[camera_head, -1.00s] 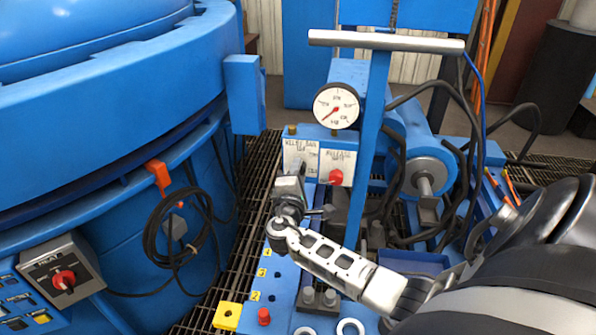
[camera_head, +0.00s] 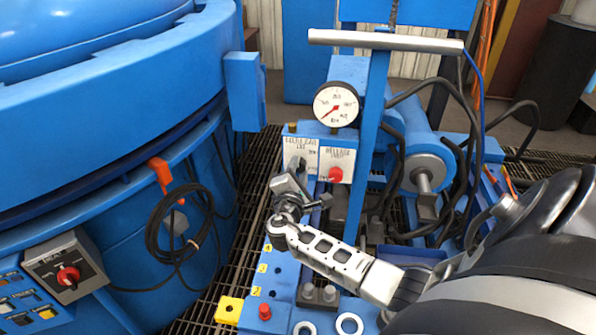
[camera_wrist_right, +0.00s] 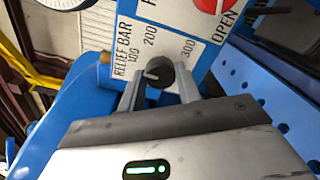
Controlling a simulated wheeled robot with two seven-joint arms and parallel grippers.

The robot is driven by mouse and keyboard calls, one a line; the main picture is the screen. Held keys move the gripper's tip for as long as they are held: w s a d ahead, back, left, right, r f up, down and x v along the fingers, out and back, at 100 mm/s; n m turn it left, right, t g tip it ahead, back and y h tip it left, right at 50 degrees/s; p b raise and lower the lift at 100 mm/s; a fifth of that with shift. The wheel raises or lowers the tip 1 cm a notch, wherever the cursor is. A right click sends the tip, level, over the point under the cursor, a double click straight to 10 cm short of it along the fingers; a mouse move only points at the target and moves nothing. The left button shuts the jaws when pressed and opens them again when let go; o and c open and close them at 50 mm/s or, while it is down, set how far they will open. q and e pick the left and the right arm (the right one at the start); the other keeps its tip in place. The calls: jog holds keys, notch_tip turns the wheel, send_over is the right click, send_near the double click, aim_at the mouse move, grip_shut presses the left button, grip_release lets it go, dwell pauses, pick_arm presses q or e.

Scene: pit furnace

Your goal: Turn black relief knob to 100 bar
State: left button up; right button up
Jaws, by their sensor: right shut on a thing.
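The black relief knob (camera_wrist_right: 160,74) sits on the white plate marked RELIEF BAR (camera_wrist_right: 134,40), with 100, 200 and 300 around it. A pale mark on the knob points left, to the 100 side; its exact alignment is hard to judge. My right gripper (camera_wrist_right: 158,84) has one finger on each side of the knob and is shut on it. In the head view my right gripper (camera_head: 298,178) is tilted at the front of the plate (camera_head: 298,146) and partly covers the knob. My left gripper is not in view.
A red knob (camera_head: 335,175) is on the neighbouring RELEASE plate, close to my right gripper. A dial gauge (camera_head: 336,104) stands above, its needle pointing lower left. A blue post with a grey crossbar (camera_head: 386,41) rises just right. The big blue furnace (camera_head: 110,100) fills the left.

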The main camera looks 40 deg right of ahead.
jog(key=shift+f, duration=0.1)
jog(key=o, duration=1)
jog(key=shift+c, duration=0.2)
jog(key=shift+s+a, duration=0.1)
jog(key=shift+a, duration=0.05)
jog(key=v, duration=1.5)
jog(key=shift+s+a+b, duration=0.2)
jog(key=shift+a+b, duration=0.15)
